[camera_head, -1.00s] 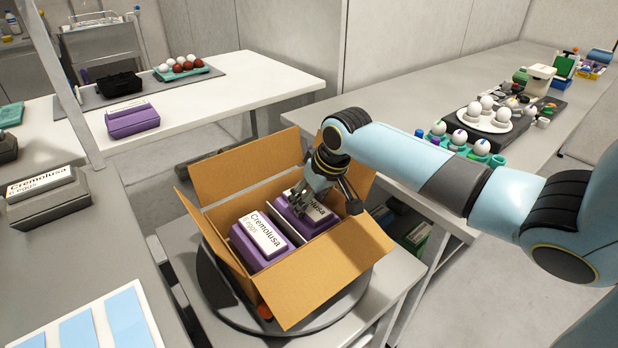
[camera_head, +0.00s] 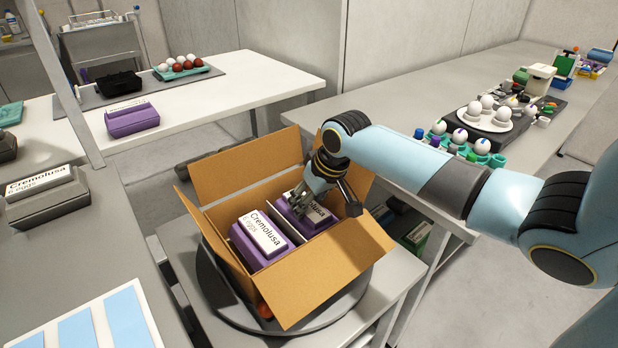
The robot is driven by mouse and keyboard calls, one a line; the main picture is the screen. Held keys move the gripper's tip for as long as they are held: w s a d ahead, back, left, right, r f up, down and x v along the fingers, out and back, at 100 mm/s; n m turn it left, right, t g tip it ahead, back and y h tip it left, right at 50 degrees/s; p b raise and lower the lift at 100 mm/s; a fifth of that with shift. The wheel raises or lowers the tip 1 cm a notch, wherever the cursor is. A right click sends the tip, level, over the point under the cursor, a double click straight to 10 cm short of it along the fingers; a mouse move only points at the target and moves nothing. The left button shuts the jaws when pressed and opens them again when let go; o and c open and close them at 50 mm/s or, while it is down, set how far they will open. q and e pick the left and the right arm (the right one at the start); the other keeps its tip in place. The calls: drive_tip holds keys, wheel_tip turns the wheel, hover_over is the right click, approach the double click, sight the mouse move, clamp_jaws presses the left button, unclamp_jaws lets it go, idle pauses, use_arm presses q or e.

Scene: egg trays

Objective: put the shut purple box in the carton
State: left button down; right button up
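The cardboard carton (camera_head: 330,268) stands with its flaps open on a round turntable. Two shut purple boxes with white Cremolusa labels lie in it side by side: the left purple box (camera_head: 246,250) and the right purple box (camera_head: 284,214). My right gripper (camera_head: 326,208) reaches into the carton at the right purple box. Its fingers are spread, one over the box's left part and one past its right edge. They hide part of the label, and contact is hard to tell. Another shut purple box (camera_head: 130,124) lies on the white table. My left gripper is out of view.
The carton's raised flaps stand around my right gripper. A grey box (camera_head: 48,210) lies on the left table. The right counter (camera_head: 400,92) holds egg cups with eggs and a white plate (camera_head: 484,122) of eggs. Black turntable (camera_head: 222,300) shows under the carton.

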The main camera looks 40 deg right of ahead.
drive_tip(key=shift+f, duration=0.2)
drive_tip(key=o, duration=1.5)
drive_tip(key=shift+f, duration=0.1)
drive_tip(key=v, duration=1.2)
